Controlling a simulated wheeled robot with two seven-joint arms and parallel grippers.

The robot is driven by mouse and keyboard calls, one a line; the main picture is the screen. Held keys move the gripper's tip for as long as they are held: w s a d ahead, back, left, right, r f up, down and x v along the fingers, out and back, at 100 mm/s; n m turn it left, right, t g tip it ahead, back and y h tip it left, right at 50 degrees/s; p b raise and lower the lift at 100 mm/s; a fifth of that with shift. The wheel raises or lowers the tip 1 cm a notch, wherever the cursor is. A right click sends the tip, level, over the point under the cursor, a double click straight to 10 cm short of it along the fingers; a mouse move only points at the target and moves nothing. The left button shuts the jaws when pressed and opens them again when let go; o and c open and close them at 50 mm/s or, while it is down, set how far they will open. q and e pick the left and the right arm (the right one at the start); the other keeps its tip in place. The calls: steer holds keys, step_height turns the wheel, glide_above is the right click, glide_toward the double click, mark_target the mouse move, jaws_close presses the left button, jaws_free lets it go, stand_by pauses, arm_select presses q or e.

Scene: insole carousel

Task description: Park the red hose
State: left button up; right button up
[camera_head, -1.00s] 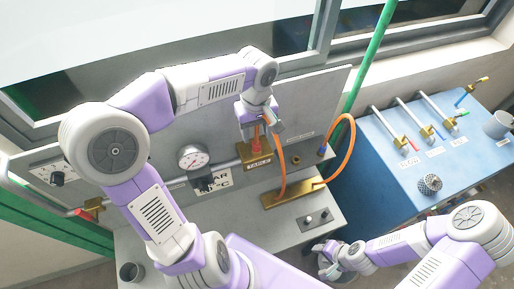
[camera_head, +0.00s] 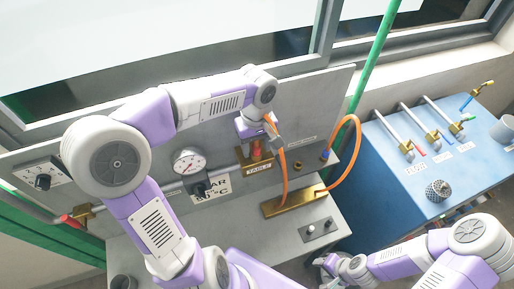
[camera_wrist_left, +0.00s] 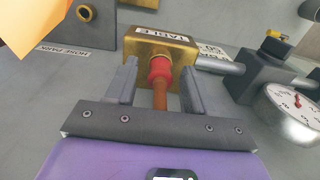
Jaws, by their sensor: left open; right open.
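The red hose end shows as a red collar (camera_wrist_left: 160,70) with an orange-brown stem, at the brass block labelled TABLE (camera_wrist_left: 185,45). The block is on the grey panel in the head view (camera_head: 260,170). My left gripper (camera_head: 264,143) is open in front of it. In the left wrist view its fingers (camera_wrist_left: 158,85) stand on either side of the collar and stem, with gaps visible. A round port (camera_wrist_left: 85,12) is beside the HOSE PARK label (camera_wrist_left: 63,52). My right gripper (camera_head: 330,264) is open at the lower right, away from the hose.
A gauge (camera_head: 187,162) is left of the TABLE block. A blue bench (camera_head: 390,150) with valves and a perforated cup (camera_head: 437,190) stands right.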

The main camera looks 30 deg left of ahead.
stand_by(0.7)
arm_select(q)
steer(key=shift+c, duration=0.4)
jaws_close()
steer(key=shift+r, duration=0.15)
steer(key=shift+r+p, duration=2.3)
steer(key=shift+r, duration=0.6)
